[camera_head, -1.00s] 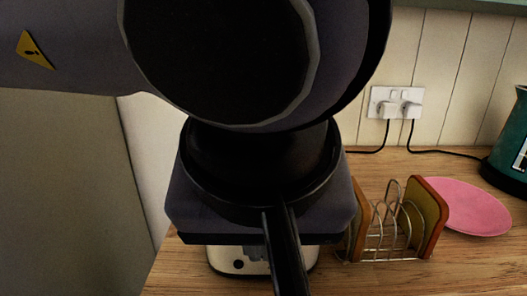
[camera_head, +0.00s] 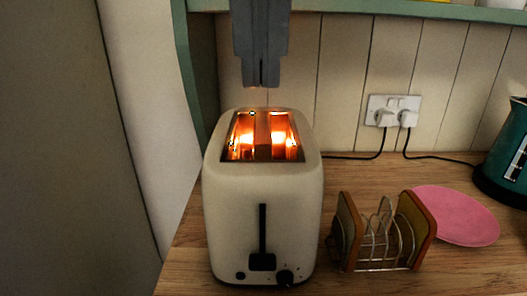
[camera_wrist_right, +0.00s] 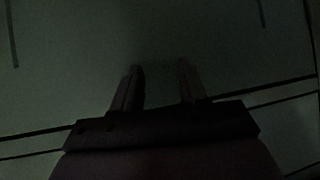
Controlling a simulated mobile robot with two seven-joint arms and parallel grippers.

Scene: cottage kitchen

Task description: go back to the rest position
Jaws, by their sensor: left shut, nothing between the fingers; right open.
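My left gripper (camera_head: 262,82) hangs at the top middle of the head view, above and behind the toaster. It is shut and empty, its tips apart from the toaster. My right gripper (camera_wrist_right: 160,72) shows in the dark right wrist view, its two fingers apart with nothing between them. The cream toaster (camera_head: 232,215) stands on the wooden worktop (camera_head: 455,270), its slots glowing orange and its lever low on the front.
A wire toast rack (camera_head: 377,250) holding brown-edged slices stands right of the toaster. A double wall socket (camera_head: 393,105) holds two plugs.

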